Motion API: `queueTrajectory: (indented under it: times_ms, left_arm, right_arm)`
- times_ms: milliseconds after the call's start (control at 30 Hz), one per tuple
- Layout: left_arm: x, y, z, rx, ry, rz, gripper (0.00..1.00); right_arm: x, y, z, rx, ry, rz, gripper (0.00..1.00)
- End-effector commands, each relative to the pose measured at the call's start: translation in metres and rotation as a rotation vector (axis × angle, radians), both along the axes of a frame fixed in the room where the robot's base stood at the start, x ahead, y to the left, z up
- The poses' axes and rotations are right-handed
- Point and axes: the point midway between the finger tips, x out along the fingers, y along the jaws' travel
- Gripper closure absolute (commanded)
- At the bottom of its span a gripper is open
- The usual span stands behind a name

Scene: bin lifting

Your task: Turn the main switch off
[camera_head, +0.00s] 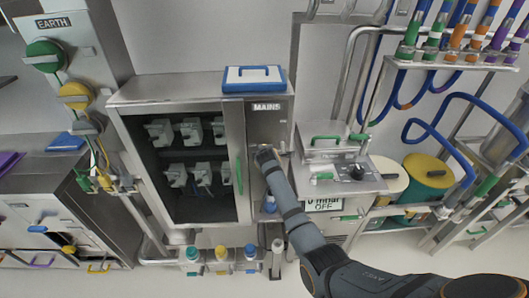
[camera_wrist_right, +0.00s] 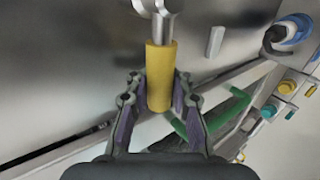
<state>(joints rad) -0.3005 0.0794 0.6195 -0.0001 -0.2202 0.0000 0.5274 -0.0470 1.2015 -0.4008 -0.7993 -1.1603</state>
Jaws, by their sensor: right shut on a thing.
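The main switch shows in the right wrist view as a yellow cylindrical handle (camera_wrist_right: 160,72) on a round metal shaft. My right gripper (camera_wrist_right: 157,98) has its two purple-padded fingers on either side of the handle and is shut on it. In the head view my right arm reaches up to the narrow grey panel under the MAINS label (camera_head: 267,106). There my own wrist hides the handle and the fingers. My left gripper is not in view.
Left of the panel is a cabinet (camera_head: 160,104) with several grey breakers inside and a green door handle (camera_head: 238,176). A blue-framed box (camera_head: 253,79) lies on top. To the right are a metal box with a black knob (camera_head: 357,172) and a display reading OFF (camera_head: 323,205).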

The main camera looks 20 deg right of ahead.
Motion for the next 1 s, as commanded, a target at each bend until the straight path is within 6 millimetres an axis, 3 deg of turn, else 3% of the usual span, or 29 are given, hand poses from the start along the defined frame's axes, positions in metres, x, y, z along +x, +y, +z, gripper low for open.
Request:
queueTrajectory:
  times_ms: [33, 200, 233, 400, 767, 1000]
  left_arm:
    - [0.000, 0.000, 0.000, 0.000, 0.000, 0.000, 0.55]
    - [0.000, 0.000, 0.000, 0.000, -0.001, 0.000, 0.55]
    - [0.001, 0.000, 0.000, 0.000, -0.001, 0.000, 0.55]
    - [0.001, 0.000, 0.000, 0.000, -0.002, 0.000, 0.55]
    - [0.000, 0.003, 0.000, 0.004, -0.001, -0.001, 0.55]
    - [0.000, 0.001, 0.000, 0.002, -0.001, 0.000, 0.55]
  right_arm:
    - [-0.004, 0.003, -0.010, 0.007, 0.021, 0.000, 1.00]
    - [-0.004, 0.003, -0.010, 0.009, 0.020, 0.000, 1.00]
    - [-0.004, 0.003, -0.010, 0.009, 0.020, 0.000, 0.78]
    - [-0.003, 0.002, -0.007, 0.007, 0.016, 0.000, 0.55]
    - [-0.004, 0.002, -0.001, 0.004, 0.005, 0.000, 0.55]
    - [-0.034, 0.012, 0.019, 0.006, 0.006, 0.001, 0.55]
